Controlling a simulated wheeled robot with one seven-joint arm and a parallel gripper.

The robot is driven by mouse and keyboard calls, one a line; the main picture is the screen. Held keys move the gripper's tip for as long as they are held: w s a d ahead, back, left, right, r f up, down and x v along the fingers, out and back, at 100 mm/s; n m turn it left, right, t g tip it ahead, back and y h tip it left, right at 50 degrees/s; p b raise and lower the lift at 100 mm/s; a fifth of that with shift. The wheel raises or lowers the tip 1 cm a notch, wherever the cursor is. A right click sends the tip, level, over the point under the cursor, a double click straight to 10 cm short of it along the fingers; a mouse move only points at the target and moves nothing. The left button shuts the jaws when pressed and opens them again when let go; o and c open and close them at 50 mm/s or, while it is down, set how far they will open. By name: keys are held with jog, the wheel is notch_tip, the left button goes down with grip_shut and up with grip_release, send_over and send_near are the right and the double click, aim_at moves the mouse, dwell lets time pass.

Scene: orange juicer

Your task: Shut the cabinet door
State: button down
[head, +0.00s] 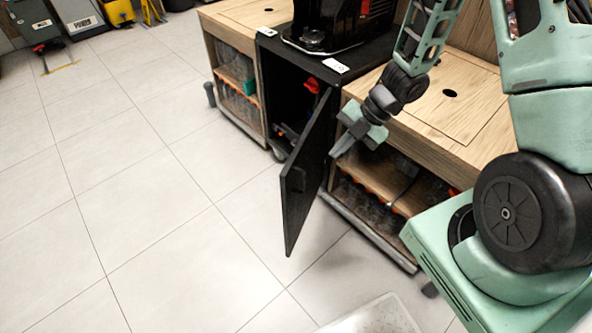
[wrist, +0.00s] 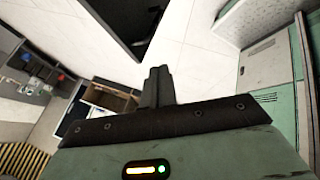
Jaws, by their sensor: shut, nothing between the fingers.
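The black cabinet door (head: 308,175) stands wide open in the head view, swung out from the right side of the black cabinet (head: 290,62). A dark handle or cutout shows near its free edge. The cabinet's dark inside, with a red item, is partly visible. My gripper (head: 338,150) is shut and empty, just right of the door, with its fingers pointing down and left. I cannot tell whether it touches the door. In the wrist view the shut fingers (wrist: 157,84) show, and a dark panel, likely the door (wrist: 115,22), lies beyond them at the top.
A black machine (head: 330,22) stands on the cabinet. Wooden cabinets stand on both sides, the right one (head: 440,95) beneath my arm. A pale, box-like surface (head: 375,315) shows at the bottom edge. The tiled floor (head: 150,190) left of the door is clear.

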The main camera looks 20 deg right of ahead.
jog(key=b, duration=0.3)
send_near(288, 183)
notch_tip(288, 183, down, 4)
jog(key=s, duration=0.3)
jog(key=shift+w+a+r+p, duration=0.15)
jog(key=shift+w+a+p, duration=0.3)
jog(key=shift+w+a, duration=1.1)
jog(key=shift+w, duration=0.1)
